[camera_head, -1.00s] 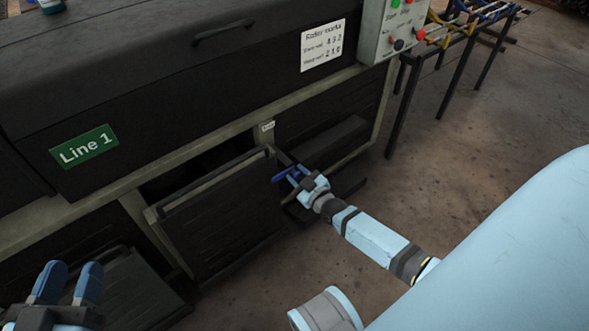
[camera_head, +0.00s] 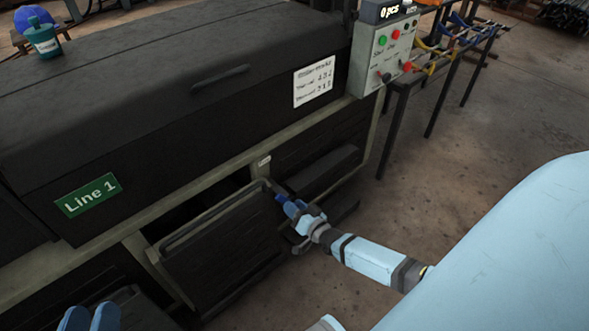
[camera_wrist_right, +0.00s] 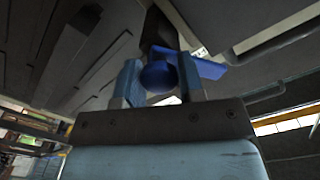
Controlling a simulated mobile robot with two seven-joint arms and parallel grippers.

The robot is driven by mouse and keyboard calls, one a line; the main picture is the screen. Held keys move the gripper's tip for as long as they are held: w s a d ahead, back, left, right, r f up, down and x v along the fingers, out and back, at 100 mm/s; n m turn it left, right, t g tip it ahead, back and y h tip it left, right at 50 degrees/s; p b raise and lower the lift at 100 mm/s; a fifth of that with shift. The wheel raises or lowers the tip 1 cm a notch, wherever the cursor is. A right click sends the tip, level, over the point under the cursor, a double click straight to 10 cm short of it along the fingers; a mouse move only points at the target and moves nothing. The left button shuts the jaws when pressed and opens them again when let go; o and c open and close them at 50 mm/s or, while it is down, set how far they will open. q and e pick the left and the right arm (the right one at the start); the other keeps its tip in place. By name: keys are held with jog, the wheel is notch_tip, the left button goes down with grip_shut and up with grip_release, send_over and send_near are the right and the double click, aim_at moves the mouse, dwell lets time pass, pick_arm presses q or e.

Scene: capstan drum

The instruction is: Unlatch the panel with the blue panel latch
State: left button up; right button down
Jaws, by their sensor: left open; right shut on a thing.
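The blue panel latch (camera_head: 280,198) is at the upper right corner of a dark slatted panel (camera_head: 222,246) on the machine's front. In the right wrist view, the latch's round knob and flat blue bar (camera_wrist_right: 208,69) show between the fingers, with the bar reaching right. My right gripper (camera_wrist_right: 160,84) is shut on the latch; in the head view the gripper (camera_head: 291,207) hides part of it. The panel's top edge leans out from the frame, with a dark opening behind it. My left gripper (camera_head: 90,318) is open and empty at the bottom left, partly cut off.
The machine's dark hood has a handle (camera_head: 220,84), a green Line 1 sign (camera_head: 88,195) and a white notice (camera_head: 314,82). A control box (camera_head: 385,52) stands at the upper right, beside a rack (camera_head: 440,60). Floor (camera_head: 440,170) to the right is clear.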

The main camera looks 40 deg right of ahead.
jog(key=m, duration=0.2)
jog(key=shift+m, duration=0.4)
jog(key=m, duration=0.2)
jog(key=shift+f+m, duration=0.1)
jog(key=shift+m, duration=0.7)
jog(key=c, duration=0.7)
grip_release()
jog(key=shift+c, duration=0.2)
